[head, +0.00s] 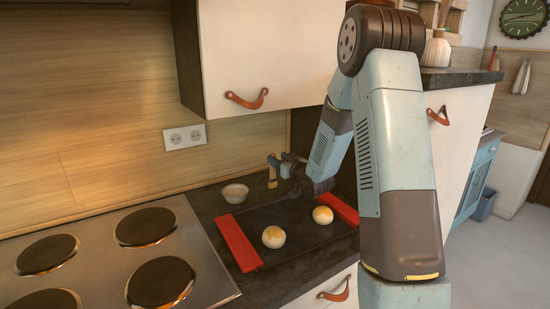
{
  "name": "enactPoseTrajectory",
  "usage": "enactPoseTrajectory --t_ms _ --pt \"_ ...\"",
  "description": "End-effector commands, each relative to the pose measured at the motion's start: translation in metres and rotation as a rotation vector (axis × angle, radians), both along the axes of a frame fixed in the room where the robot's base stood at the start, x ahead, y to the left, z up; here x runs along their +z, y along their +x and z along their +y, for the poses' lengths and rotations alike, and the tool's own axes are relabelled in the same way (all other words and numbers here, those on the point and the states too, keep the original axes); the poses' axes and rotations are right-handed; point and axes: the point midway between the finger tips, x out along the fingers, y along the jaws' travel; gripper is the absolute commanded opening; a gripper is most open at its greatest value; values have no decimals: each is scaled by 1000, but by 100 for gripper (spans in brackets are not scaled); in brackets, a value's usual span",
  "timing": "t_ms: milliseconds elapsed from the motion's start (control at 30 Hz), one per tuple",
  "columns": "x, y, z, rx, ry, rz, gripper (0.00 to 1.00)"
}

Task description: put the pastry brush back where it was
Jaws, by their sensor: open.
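A small upright tan piece (272,179), which looks like the pastry brush, shows at the back of the dark counter, just right of a small pale bowl (235,192). My gripper (275,163) is open at its upper end. At this size I cannot tell whether the fingers touch it, or whether its lower end rests on the counter. My wrist hides the area just to the right.
A dark tray (290,249) with red handles (238,243) holds two glazed buns (273,237) (322,215). A hob (110,255) lies left. A cabinet with a leather pull (246,100) hangs above. A wall socket (185,136) is behind.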

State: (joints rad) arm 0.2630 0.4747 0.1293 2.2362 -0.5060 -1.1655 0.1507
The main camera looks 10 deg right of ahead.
Motion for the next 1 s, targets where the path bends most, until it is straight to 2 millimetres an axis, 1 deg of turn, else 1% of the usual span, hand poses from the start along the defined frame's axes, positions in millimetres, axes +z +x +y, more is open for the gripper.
enactPoseTrajectory --t_ms 33,100,300,433,633,767,833,1000 --pt "0 -11 -4 -2 1 1 52" --pt "0 -24 -8 -2 0 1 52" --pt "0 -55 -18 -1 0 0 52" --pt "-1 -67 -22 -1 0 1 52" --pt "4 -75 -23 -8 -14 11 52" --pt "17 -77 -23 -39 -60 57 52" --pt "27 -81 -23 -69 -96 97 52" --pt "53 -100 -26 -151 -177 214 52"
